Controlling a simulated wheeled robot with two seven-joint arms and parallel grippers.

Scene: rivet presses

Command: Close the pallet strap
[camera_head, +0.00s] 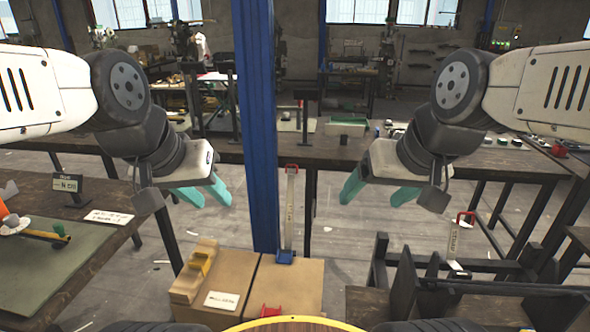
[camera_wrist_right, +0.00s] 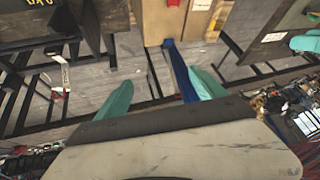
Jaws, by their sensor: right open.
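A white upright bar (camera_head: 290,212) with a red top and a blue foot (camera_head: 285,257) stands at the back edge of a cardboard box (camera_head: 292,283); I take it for the pallet strap, raised. A red catch-like piece (camera_head: 265,311) sits low on the box's near side. The box also shows in the right wrist view (camera_wrist_right: 160,25). My left gripper (camera_head: 214,203) is open and empty, left of the bar and above the box's level. My right gripper (camera_head: 370,201) is open and empty, right of the bar; its teal fingers show in the right wrist view (camera_wrist_right: 160,76).
A blue post (camera_head: 258,120) rises behind the box. A yellow-and-wood piece (camera_head: 202,262) lies on the box's left side. A second white bar with a red top (camera_head: 453,241) stands among dark frames at right. A green-matted table (camera_head: 30,275) is at left, a long workbench (camera_head: 400,152) behind.

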